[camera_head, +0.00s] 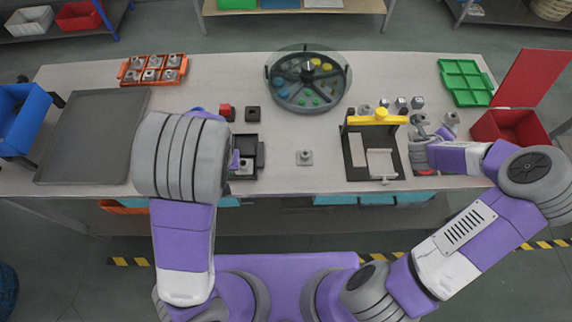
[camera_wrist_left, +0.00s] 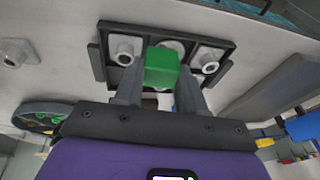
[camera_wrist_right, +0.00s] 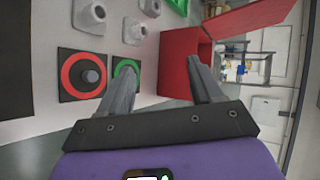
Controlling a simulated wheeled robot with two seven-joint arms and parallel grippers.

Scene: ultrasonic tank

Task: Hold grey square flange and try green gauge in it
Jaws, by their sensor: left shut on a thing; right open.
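My left gripper (camera_wrist_left: 165,85) is shut on a green block, which I take as the green gauge (camera_wrist_left: 160,66). It is above a black tray (camera_wrist_left: 98,62) that holds several grey flanges with round bosses (camera_wrist_left: 124,48). I cannot tell whether the gauge touches or enters a flange. In the head view the arm mostly hides this tray (camera_head: 260,157). A single grey square flange (camera_head: 304,157) lies on the table to the tray's right. My right gripper (camera_wrist_right: 155,85) is open and empty, near a red-ringed pad (camera_wrist_right: 67,72) and a green-ringed pad (camera_wrist_right: 120,66).
A black fixture with a yellow top bar (camera_head: 372,120) stands right of centre. Several loose grey parts (camera_head: 402,102) lie behind it. A red open box (camera_head: 510,125) is at the right, a round dark tray (camera_head: 307,95) at the back. A flat grey tray (camera_head: 90,135) lies left.

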